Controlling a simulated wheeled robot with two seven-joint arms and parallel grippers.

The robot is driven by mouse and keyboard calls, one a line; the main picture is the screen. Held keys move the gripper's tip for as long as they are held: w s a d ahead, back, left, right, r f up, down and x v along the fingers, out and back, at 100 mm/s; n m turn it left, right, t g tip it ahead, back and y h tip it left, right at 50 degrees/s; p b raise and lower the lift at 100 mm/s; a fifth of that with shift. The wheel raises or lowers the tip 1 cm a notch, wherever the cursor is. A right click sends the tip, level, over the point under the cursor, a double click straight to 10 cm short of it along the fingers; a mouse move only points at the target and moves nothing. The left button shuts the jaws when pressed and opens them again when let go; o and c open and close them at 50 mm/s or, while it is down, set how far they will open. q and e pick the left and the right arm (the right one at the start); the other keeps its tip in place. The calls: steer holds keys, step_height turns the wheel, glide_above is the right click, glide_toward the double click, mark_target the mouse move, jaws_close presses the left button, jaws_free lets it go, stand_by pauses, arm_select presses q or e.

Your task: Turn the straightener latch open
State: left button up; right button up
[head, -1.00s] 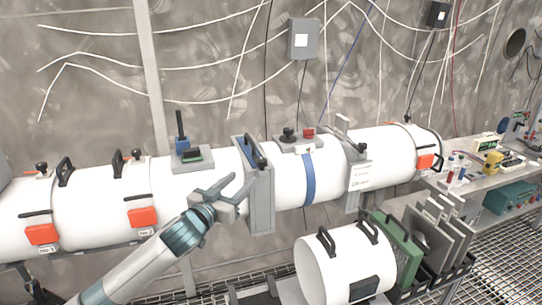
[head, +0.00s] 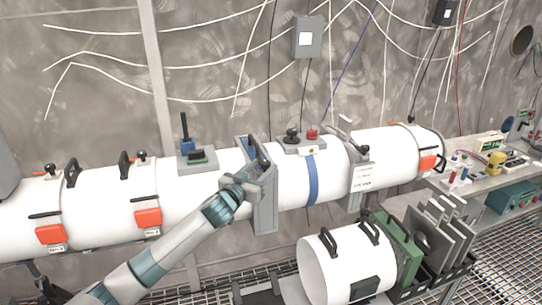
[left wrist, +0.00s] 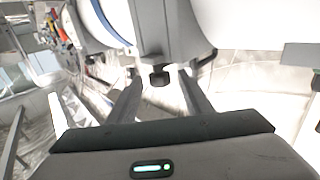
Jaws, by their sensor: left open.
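The white tube line crosses the head view, with a grey upright flange (head: 264,200) near its middle. A dark handle (head: 262,156) sits at the flange's upper front; I cannot tell for sure whether it is the straightener latch. My left gripper (head: 252,182) is at the flange's left face, its fingertips partly hidden in the head view. In the left wrist view, my open left gripper (left wrist: 160,92) points at a small dark knob (left wrist: 160,75) on a grey bracket. The knob appears between the fingers, not gripped; contact cannot be told. My right gripper is out of view.
A dark knob and red button sit on a grey plate (head: 304,145) to the right. A loose white tube section (head: 325,270) and a green plate (head: 403,252) stand in front below.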

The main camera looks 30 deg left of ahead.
arm_select(q)
steer(key=shift+w+a+p, duration=0.15)
steer(key=shift+w+p, duration=0.3)
steer(key=shift+w, duration=1.25)
steer(key=shift+w+a+p, duration=0.15)
steer(key=shift+w+p, duration=0.3)
steer(key=shift+w, duration=1.2)
jaws_close()
